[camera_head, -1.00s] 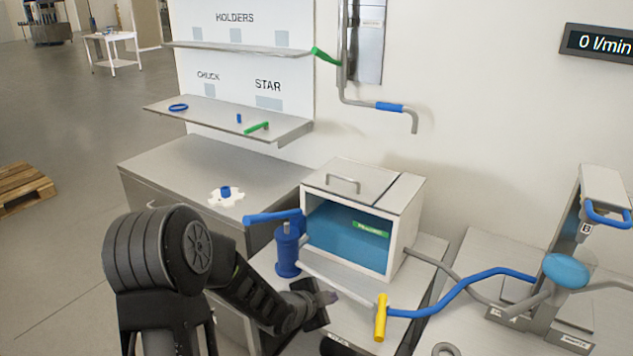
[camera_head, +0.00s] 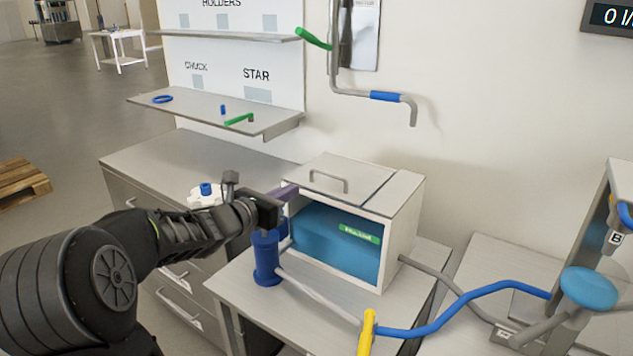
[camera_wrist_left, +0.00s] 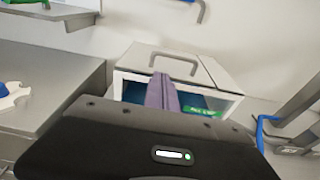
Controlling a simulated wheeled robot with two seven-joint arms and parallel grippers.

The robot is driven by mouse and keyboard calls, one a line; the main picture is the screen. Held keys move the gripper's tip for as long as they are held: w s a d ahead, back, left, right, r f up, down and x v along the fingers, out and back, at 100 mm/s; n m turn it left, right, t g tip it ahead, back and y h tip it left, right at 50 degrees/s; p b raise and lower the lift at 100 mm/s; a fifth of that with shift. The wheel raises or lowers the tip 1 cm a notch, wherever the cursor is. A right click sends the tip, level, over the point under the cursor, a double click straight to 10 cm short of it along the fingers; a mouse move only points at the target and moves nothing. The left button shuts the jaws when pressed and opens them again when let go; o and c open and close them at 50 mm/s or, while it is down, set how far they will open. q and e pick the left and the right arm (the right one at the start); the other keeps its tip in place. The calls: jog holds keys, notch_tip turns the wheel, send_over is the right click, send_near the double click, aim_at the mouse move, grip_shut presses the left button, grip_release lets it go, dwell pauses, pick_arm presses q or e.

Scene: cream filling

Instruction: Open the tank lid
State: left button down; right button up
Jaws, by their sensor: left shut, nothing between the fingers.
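The tank (camera_head: 398,240) is a white box with a clear front and blue contents, standing on a steel table. Its lid (camera_head: 362,178) lies flat and closed on top, with a grey bar handle (camera_head: 329,181). The lid handle also shows in the left wrist view (camera_wrist_left: 174,62). My left gripper (camera_head: 291,190) is at the tank's upper left front edge, in front of and left of the handle, apart from it. Its purple fingers (camera_wrist_left: 161,93) are shut together and empty, pointing toward the lid in the left wrist view. My right gripper is not in view.
A blue pump cylinder (camera_head: 267,262) stands left of the tank, partly behind my gripper. A yellow-handled valve (camera_head: 367,332) and blue hose (camera_head: 465,314) lie in front and right. A shelf (camera_head: 190,112) and a wall pipe (camera_head: 347,92) are behind. Space above the lid is clear.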

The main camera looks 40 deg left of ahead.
aim_at(313, 187)
pick_arm(q)
jog(key=w+p, duration=0.1)
jog(key=w, duration=0.2)
jog(key=w+f, duration=0.1)
jog(key=w, duration=0.2)
jog(key=w+p, duration=0.1)
jog(key=w, duration=0.3)
jog(key=shift+f+p, duration=0.25)
jog(key=shift+p, duration=0.05)
jog(key=shift+a, duration=0.1)
